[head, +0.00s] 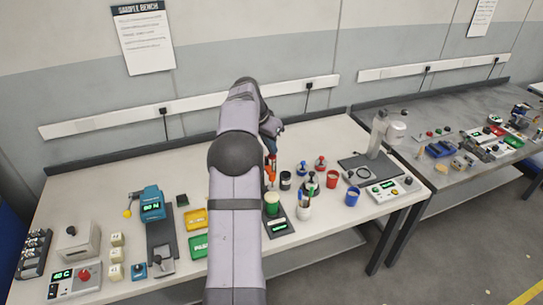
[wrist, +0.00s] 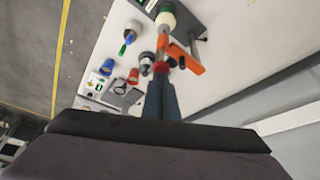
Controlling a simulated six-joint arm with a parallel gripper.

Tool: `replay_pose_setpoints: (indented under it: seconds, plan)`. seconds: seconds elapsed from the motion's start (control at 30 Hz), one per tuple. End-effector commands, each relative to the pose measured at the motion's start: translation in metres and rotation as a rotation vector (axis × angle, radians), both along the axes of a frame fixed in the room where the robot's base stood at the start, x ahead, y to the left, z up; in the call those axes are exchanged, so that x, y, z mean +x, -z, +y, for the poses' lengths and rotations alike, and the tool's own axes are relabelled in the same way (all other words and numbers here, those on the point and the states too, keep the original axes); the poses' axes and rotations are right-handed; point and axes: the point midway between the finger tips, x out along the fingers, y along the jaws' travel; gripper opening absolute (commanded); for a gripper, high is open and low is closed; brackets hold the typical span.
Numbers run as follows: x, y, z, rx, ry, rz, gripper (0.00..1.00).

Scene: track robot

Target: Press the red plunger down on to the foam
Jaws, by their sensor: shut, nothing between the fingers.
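My gripper (wrist: 160,82) is shut and empty, its fingers together and pointing at the red plunger (wrist: 162,67). The plunger's red top lies right at the fingertips in the wrist view; I cannot tell whether they touch. An orange bracket (wrist: 185,58) is beside it, and also shows in the head view (head: 270,172). A pale cylinder with a green part (wrist: 166,17), perhaps the foam, lies beyond along the same line; it also shows in the head view (head: 271,204). In the head view my arm hides most of the gripper and part of the stand.
Yellow (head: 195,219) and green (head: 198,246) trays lie left of my arm. The bench's back left is clear.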

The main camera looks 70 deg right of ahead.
Motion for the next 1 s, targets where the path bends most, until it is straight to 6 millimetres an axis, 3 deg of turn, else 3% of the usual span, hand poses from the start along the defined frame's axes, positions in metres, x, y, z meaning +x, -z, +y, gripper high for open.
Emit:
replay_pose_setpoints:
  seconds: [1.0]
  plan:
    - [0.000, 0.025, 0.000, 0.002, 0.001, 0.001, 0.00]
